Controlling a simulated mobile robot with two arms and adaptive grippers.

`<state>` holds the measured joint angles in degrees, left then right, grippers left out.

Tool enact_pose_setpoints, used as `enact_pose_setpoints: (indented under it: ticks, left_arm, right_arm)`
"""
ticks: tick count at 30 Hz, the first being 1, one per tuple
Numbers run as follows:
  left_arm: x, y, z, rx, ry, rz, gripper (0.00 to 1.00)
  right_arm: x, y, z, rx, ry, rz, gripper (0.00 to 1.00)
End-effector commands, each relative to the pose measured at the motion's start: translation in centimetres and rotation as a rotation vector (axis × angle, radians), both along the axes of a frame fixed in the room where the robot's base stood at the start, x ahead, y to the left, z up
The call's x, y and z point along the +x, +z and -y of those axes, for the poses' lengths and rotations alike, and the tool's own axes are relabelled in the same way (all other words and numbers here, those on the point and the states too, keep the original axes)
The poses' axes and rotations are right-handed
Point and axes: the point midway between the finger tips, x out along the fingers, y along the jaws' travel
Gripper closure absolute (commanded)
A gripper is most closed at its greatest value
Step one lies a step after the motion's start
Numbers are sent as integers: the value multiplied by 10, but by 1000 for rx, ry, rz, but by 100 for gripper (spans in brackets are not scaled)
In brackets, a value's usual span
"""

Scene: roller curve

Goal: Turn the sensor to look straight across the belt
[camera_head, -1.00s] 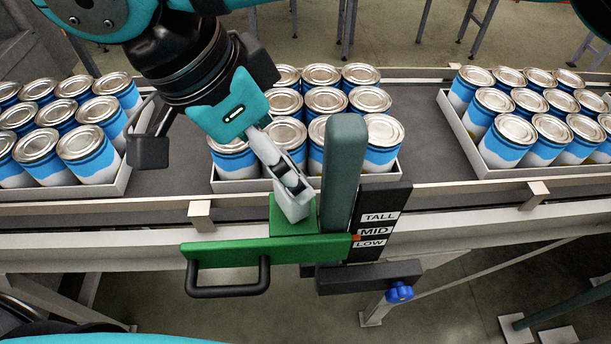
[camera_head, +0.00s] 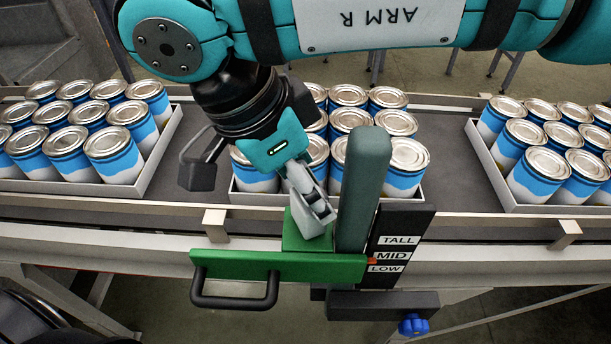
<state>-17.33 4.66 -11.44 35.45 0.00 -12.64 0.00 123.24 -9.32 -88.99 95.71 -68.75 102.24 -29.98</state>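The sensor cannot be picked out for certain. A stand at the belt's near edge has a green bracket (camera_head: 330,267) with a black handle (camera_head: 235,290), a green block (camera_head: 303,236) and a grey-green upright post (camera_head: 364,190). A red pointer is by MID on its TALL, MID, LOW scale (camera_head: 393,250). My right gripper (camera_head: 318,218) comes down over the green block, left of the post. Its pale fingers are close together and tilted. What lies between or under the fingertips is hidden. My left gripper is out of view.
The belt (camera_head: 450,165) runs left to right behind the stand. Trays of blue and white cans stand on it at left (camera_head: 160,160), in the middle behind my gripper (camera_head: 418,197) and at right (camera_head: 490,172). A blue knob (camera_head: 413,325) is low on the stand.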

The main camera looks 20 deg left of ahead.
Motion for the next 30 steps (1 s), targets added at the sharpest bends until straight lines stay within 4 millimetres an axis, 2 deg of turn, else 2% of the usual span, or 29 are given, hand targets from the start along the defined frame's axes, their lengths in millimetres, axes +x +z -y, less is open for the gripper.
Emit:
enact_pose_setpoints:
  ticks: [5, 9, 15, 26, 27, 30]
  left_arm:
    - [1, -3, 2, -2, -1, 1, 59]
    - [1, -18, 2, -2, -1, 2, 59]
    - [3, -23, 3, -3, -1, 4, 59]
    - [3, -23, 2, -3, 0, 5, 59]
    - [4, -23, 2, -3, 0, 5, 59]
    - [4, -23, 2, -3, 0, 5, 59]
  right_arm:
    - [0, -2, 0, -1, -22, 0, 65]
    - [1, -4, -1, 1, -191, -1, 65]
    - [2, -1, -1, -1, -425, 0, 66]
    - [2, 2, -1, 1, -469, 2, 65]
    - [2, 2, -1, 1, -468, 2, 28]
    - [2, 1, -1, 0, -467, 2, 15]
